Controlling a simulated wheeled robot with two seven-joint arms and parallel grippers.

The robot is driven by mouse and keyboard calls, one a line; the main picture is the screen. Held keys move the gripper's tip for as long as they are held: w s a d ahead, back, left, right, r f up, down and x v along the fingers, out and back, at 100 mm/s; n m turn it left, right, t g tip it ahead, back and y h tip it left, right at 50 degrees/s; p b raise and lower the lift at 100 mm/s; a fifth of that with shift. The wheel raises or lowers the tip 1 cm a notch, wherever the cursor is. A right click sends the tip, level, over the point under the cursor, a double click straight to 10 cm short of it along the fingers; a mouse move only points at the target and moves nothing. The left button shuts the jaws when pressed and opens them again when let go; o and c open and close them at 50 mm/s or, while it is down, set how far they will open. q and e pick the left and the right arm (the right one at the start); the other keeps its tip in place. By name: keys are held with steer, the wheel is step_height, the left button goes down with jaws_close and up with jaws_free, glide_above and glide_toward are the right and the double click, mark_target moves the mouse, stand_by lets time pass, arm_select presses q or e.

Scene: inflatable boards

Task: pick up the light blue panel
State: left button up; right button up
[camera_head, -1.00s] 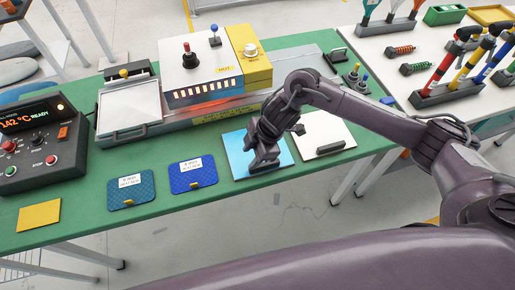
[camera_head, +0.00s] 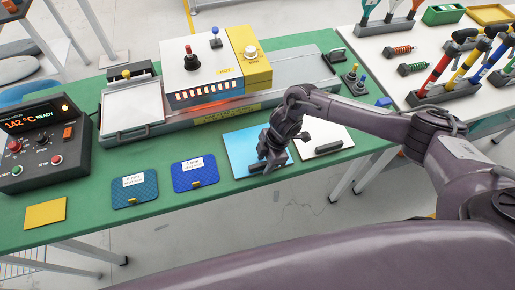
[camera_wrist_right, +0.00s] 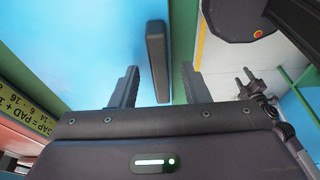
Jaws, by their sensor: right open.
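The light blue panel (camera_head: 243,147) lies flat on the green table, with a dark bar handle (camera_head: 262,169) along its near edge. My right gripper (camera_head: 270,162) is over the near part of the panel, at the handle. In the right wrist view, the panel (camera_wrist_right: 95,45) fills the left part and the handle (camera_wrist_right: 157,60) runs between the two spread fingers of my right gripper (camera_wrist_right: 160,86). Gaps show on both sides of the handle, so the gripper is open and not clamped on it. My left gripper does not show.
A white panel (camera_head: 333,137) with a dark handle lies just right of the light blue one. Two dark blue boards (camera_head: 195,174) and a yellow square (camera_head: 45,213) lie to the left. A heater machine (camera_head: 200,72) stands behind. A tool table (camera_head: 395,75) is at right.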

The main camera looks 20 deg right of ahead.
jaws_close()
steer(key=shift+r, duration=0.1)
stand_by(0.3)
